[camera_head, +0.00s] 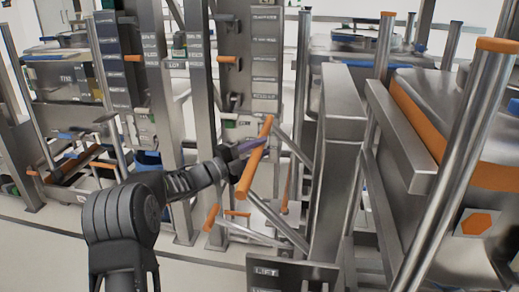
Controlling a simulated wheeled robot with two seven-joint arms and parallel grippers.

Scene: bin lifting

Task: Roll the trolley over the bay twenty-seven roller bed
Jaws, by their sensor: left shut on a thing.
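An orange bar handle (255,160) slants across the middle of the head view, in front of grey metal posts. My left arm comes in from the lower left. My left gripper (243,150) is at this handle and is shut on it; its fingertips are small and partly hidden. A metal frame with slanted struts (285,228) stands below the handle and may be part of the trolley; I cannot tell for certain. My right gripper is not in view. I cannot make out which roller bed is bay twenty-seven.
A plate marked LIFT (290,274) stands at bottom centre. Labelled posts (190,95) rise behind the handle. Pale floor (40,255) is clear at lower left.

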